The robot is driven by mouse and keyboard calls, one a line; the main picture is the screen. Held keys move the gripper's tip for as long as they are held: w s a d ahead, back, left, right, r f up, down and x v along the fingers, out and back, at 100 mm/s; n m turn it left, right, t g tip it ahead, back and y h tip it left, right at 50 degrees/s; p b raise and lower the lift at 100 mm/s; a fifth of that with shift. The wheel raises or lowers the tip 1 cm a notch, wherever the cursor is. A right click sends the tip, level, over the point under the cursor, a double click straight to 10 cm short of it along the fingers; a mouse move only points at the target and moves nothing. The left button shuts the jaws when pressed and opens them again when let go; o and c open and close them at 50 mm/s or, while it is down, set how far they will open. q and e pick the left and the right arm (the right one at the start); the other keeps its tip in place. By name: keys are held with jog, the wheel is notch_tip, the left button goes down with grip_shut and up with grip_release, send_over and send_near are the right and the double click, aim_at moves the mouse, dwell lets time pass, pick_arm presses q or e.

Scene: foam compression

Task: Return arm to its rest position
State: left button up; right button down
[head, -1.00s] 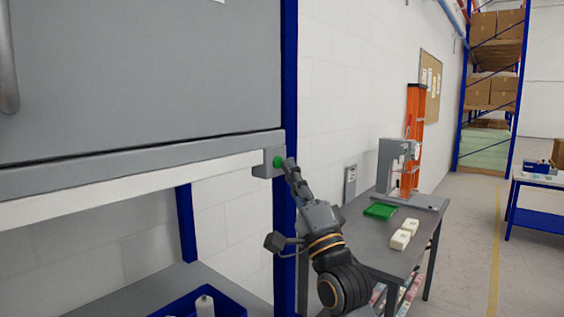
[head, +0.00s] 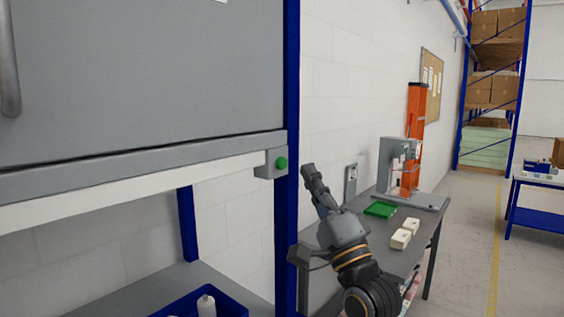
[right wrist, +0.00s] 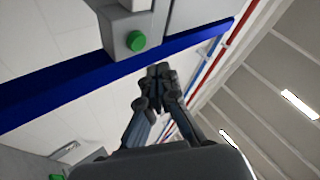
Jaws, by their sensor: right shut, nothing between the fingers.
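My right gripper (head: 311,174) is shut and empty, raised in front of the white wall just right of the blue post (head: 287,215). A green button (head: 281,163) on a grey box (head: 266,168) sits at the right end of the cabinet's lower edge. The gripper is to the right of the button and apart from it. In the right wrist view the shut fingertips (right wrist: 158,76) show below and right of the green button (right wrist: 136,41). My left gripper is not in view.
A blue bin (head: 232,306) stands at the lower left.

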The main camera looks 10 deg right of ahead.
jog(key=shift+s+d, duration=0.55)
jog(key=shift+s, duration=0.25)
